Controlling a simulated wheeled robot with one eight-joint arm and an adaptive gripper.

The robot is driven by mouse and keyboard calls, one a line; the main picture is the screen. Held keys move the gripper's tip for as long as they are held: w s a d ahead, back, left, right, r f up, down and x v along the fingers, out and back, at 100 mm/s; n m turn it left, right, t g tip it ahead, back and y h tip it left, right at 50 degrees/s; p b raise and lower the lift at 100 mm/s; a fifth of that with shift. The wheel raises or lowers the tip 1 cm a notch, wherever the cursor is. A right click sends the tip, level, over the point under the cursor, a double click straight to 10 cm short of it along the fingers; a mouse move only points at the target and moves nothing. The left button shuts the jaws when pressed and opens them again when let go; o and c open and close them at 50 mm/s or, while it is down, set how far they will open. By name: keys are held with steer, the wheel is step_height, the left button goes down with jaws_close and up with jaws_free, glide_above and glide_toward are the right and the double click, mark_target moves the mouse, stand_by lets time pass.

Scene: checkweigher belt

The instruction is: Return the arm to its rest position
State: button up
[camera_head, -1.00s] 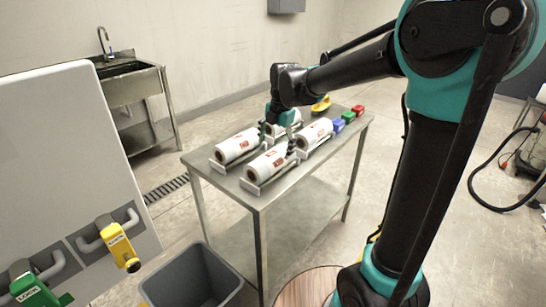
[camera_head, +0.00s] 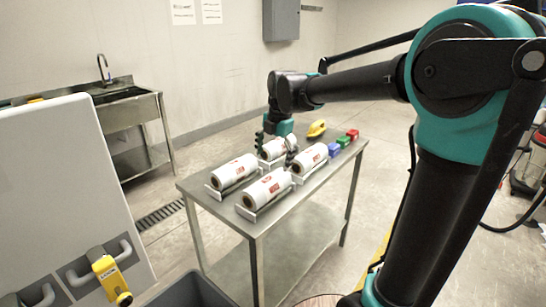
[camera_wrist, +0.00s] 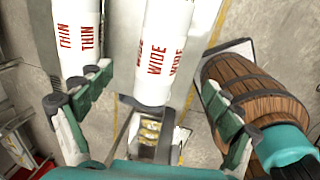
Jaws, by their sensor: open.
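My gripper (camera_head: 276,146) is open and empty, pointing down over the far part of the steel table. In the head view a white roll (camera_head: 272,150) sits just below and behind the fingers, partly hidden. My arm reaches out from the right, its upper link roughly level.
The steel table (camera_head: 232,219) carries several white rolls in holders, a yellow item (camera_head: 316,128), and blue (camera_head: 342,141), green and red blocks. A grey bin (camera_head: 185,293) stands in front. A white panel with a yellow-tagged handle (camera_head: 106,272) is at left, a sink (camera_head: 125,105) behind.

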steer(key=s+d+f+m+t, duration=0.1)
steer(key=s+d+f+m, duration=0.8)
steer(key=m, duration=0.4)
steer(key=s+d+f+m+t+h, duration=0.1)
steer(key=s+d+f+m+t, duration=0.1)
steer(key=s+d+f+m, duration=0.7)
steer(key=d+f+m, duration=0.1)
steer(key=d+m, duration=0.2)
steer(key=m, duration=0.2)
steer(key=shift+d+m, duration=0.25)
steer(key=shift+m, duration=0.05)
steer(key=shift+s+d+f+m, duration=0.15)
steer(key=shift+s+f+m, duration=0.1)
steer(key=shift+m, duration=0.15)
steer(key=shift+c, duration=0.3)
